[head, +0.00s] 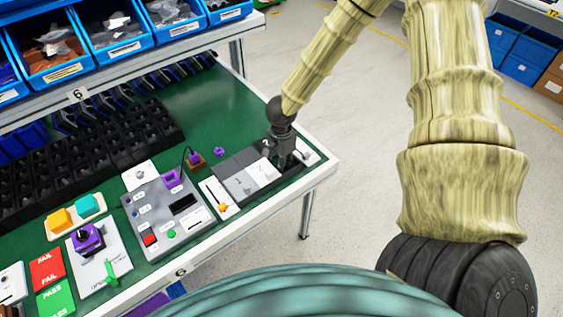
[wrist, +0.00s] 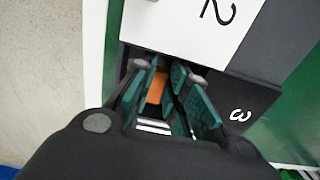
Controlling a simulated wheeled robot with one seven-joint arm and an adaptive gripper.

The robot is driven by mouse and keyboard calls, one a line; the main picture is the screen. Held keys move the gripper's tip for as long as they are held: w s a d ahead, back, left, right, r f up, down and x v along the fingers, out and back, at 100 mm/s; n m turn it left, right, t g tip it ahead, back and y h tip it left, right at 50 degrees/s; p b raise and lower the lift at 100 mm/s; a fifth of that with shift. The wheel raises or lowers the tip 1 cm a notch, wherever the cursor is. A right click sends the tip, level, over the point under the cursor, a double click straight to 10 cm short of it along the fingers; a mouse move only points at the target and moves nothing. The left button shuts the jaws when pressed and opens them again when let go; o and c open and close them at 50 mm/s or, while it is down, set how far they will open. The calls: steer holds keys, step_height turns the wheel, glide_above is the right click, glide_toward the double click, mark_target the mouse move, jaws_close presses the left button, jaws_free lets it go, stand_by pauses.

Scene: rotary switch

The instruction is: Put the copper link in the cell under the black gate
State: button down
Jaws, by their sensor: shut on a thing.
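My gripper (head: 287,156) reaches down at the right end of the green bench, over the row of gates. In the wrist view its teal finger pads (wrist: 165,78) are shut on an orange-brown piece, the copper link (wrist: 156,88), largely hidden between them. The black gate (wrist: 248,106), marked 3, lies just right of the fingers. The fingertips are at a dark recess beside it; its depth and whether the link touches its floor cannot be told. The white gate (wrist: 190,22), marked 2, is beyond the fingers and also shows in the head view (head: 262,169).
A grey gate (head: 240,187) sits left of the white one. A grey control panel (head: 167,215) with buttons and a purple switch stands further left. A small purple knob (head: 219,152) lies behind the gates. Blue bins (head: 112,45) line the back shelf.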

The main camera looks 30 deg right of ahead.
steer(key=c, duration=1.7)
jaws_free()
steer(key=shift+f, duration=0.1)
step_height(320, 180, up, 12)
steer(key=shift+r+b, duration=0.2)
steer(key=shift+b, duration=0.15)
